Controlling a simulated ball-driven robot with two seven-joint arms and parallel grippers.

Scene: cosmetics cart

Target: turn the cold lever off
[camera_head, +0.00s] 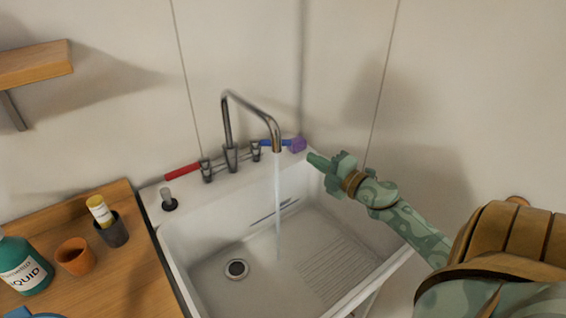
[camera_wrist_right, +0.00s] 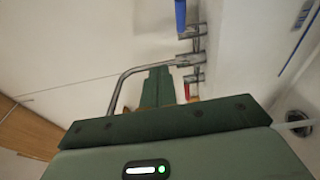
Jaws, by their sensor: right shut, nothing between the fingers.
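The blue cold lever (camera_head: 273,143) sticks out to the right from the tap's right valve. In the right wrist view, the shut green fingers (camera_wrist_right: 158,86) point toward the tap, and the blue lever (camera_wrist_right: 180,14) is cut off at the top. My left gripper is out of view.
The red lever (camera_head: 182,172) sticks out left. A white sink (camera_head: 215,255) with a drain lies below the tap. A black-and-grey plunger-like knob (camera_head: 168,199) stands on its rim. A wooden counter (camera_head: 125,270) at left bears cups and a teal bottle (camera_head: 22,268). Walls close off the back and right.

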